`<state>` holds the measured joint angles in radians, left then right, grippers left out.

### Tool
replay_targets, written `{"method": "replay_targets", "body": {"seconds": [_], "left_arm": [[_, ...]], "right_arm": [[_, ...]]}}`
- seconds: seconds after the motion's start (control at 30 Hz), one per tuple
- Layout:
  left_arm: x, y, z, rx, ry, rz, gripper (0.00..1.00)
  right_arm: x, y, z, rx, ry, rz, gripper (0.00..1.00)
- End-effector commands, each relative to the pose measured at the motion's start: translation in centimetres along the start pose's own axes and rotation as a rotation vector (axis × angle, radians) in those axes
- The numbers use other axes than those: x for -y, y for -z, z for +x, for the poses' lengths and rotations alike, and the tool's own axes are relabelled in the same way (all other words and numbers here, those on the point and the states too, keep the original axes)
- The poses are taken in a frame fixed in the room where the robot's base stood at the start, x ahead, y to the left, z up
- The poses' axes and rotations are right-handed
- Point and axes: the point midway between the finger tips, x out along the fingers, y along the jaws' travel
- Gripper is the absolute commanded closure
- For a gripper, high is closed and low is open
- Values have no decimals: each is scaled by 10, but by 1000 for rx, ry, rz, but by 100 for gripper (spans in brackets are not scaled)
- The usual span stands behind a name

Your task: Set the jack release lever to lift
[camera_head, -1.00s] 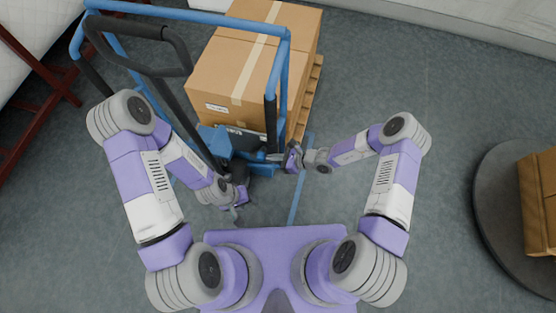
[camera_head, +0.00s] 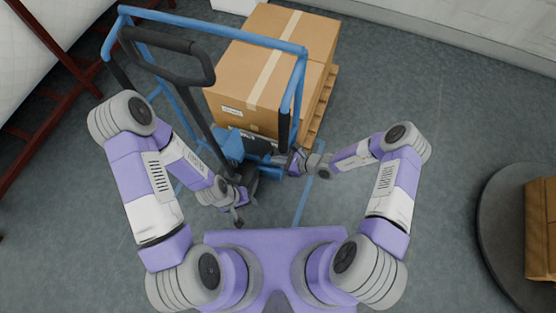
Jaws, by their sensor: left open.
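The jack is a blue-framed pallet jack with a black loop handle (camera_head: 168,78) on a dark shaft that slopes down to its blue body (camera_head: 232,147). I cannot make out the release lever or its setting. My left gripper (camera_head: 239,212) is open, low beside the foot of the jack, on the near side; its fingers are small and partly hidden by the wrist. My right gripper (camera_head: 293,161) is at the right side of the jack's blue body, close to it; I cannot tell whether it touches, or how its fingers stand.
Cardboard boxes (camera_head: 272,75) sit on a wooden pallet (camera_head: 320,110) behind the jack's tall blue frame (camera_head: 210,27). A dark red rack (camera_head: 45,125) stands at the left. A round dark platform (camera_head: 500,225) with a box is at the right.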

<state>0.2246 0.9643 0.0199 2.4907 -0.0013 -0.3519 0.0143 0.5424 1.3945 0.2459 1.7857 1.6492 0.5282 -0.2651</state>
Motion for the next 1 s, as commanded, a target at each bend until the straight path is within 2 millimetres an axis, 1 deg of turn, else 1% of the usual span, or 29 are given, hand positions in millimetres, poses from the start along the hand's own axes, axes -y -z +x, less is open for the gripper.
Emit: {"method": "replay_targets", "body": {"seconds": [0.23,0.37,0.47,0.6,0.7,0.8,0.9,1.0], "left_arm": [[0,0,1,0,0,0,57],[1,0,2,0,0,0,57],[1,0,4,0,0,0,57],[-4,0,-11,0,0,0,57],[-6,-1,-18,0,0,0,57],[-8,-1,-22,0,0,0,57],[-9,-1,-25,0,0,0,57],[-10,-1,-27,0,0,0,57]], "right_arm": [[0,3,-1,-3,-3,-2,100],[1,11,-12,-2,-4,-3,100],[4,21,-27,-2,-4,-5,100],[4,12,-63,0,-5,-6,100],[4,8,-85,-1,-5,-6,100],[5,6,-103,0,-5,-6,100],[4,4,-116,0,-7,-6,100],[4,3,-123,2,-7,-6,100]]}}
